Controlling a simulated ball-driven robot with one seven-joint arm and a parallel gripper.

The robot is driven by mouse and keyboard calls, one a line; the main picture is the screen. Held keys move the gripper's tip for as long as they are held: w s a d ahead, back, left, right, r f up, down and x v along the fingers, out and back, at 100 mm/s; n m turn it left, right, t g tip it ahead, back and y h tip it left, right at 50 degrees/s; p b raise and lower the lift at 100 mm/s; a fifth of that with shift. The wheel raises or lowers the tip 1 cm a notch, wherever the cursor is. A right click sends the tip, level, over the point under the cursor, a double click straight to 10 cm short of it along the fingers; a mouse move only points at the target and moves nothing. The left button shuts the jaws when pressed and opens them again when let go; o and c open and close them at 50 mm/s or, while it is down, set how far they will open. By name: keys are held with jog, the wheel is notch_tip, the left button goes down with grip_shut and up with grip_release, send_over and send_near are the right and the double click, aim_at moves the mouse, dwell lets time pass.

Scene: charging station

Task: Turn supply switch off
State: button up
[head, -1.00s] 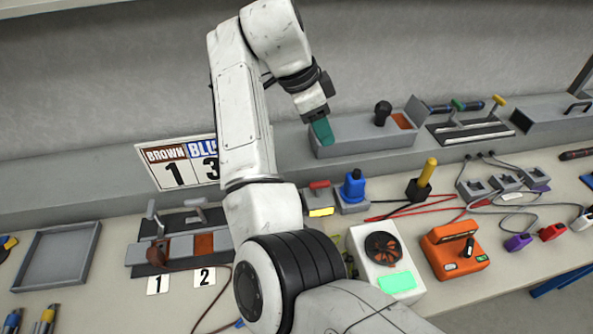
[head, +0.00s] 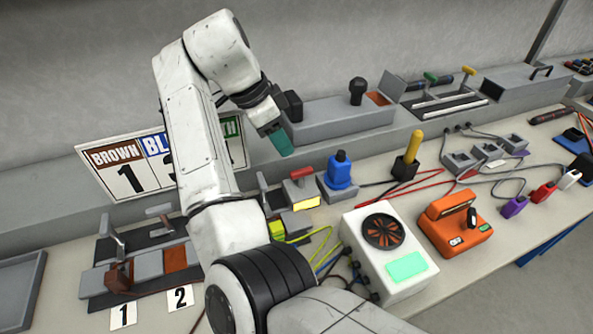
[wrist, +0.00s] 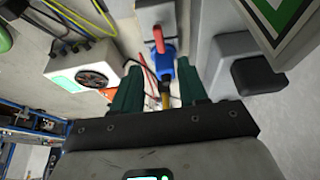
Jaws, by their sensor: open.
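No label in view clearly names the supply switch. A grey box with a red handle (head: 301,173) and a yellow label (head: 306,203) stands on the bench. The red handle also shows in the wrist view (wrist: 158,38), beyond my fingertips. A blue switch-like knob (head: 340,168) stands just to its right and shows in the wrist view (wrist: 186,76). My gripper (head: 281,143) hangs above and behind the red handle, teal fingers pointing down. In the wrist view my gripper (wrist: 158,72) is open, with nothing held between its fingers.
A long grey box (head: 335,122) with a black block (head: 288,105) stands close behind my gripper. A white fan unit (head: 385,250) and an orange device (head: 455,225) are in front. Yellow-handled black stand (head: 408,160) is to the right. Lever switches (head: 130,265) stand at left. Cables cross the bench.

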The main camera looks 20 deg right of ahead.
aim_at(300, 170)
jog(key=x, duration=1)
jog(key=shift+d, duration=0.1)
grip_shut()
